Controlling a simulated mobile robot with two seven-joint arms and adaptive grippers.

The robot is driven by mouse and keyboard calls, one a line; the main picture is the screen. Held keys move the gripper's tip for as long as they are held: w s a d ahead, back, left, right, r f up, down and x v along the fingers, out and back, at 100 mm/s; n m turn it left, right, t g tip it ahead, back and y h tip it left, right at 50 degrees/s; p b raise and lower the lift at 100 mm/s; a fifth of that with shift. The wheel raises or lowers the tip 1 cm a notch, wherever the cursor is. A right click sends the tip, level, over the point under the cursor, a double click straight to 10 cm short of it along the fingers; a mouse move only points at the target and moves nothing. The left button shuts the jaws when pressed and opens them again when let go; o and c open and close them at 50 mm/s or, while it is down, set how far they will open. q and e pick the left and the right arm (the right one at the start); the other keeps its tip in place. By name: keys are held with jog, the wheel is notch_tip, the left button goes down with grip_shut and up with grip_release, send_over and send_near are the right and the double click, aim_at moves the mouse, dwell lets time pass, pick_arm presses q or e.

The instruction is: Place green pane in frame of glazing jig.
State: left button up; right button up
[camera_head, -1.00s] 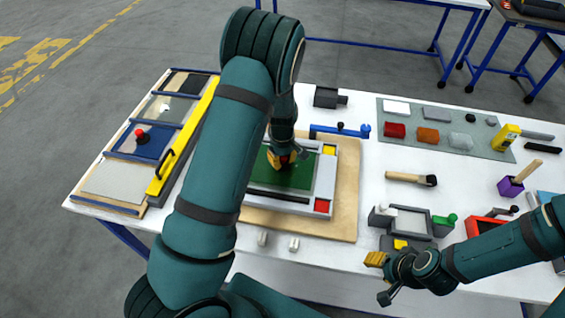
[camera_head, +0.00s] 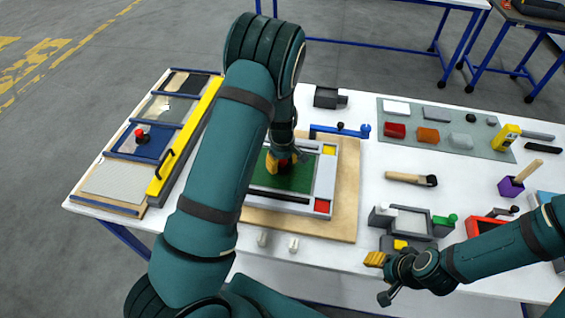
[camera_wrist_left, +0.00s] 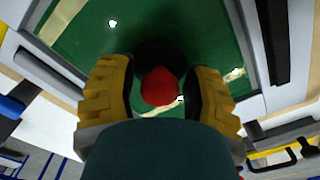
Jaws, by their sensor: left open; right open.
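The green pane (camera_head: 291,178) lies flat inside the grey frame of the glazing jig (camera_head: 326,178), which sits on a wooden board. It also shows in the left wrist view (camera_wrist_left: 90,40). A red knob (camera_wrist_left: 160,87) with a dark round base stands on the pane. My left gripper (camera_head: 283,163) is directly above the pane. In the left wrist view its yellow fingertips (camera_wrist_left: 157,92) are open on both sides of the red knob, with gaps. My right gripper (camera_head: 378,270) is open and empty over the table's front edge. My left arm hides the jig's left side.
A wooden rack (camera_head: 110,187) with a blue pane and a yellow bar (camera_head: 185,140) is at left. A blue clamp (camera_head: 338,131) lies behind the jig. A grey mat (camera_head: 445,143) with colored blocks and a grey fixture (camera_head: 407,222) are at right.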

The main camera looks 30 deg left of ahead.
pick_arm(q)
notch_tip(320, 180, up, 12)
pick_arm(e)
jog(key=shift+r, duration=0.3)
jog(key=shift+s, duration=0.1)
dwell(0.5)
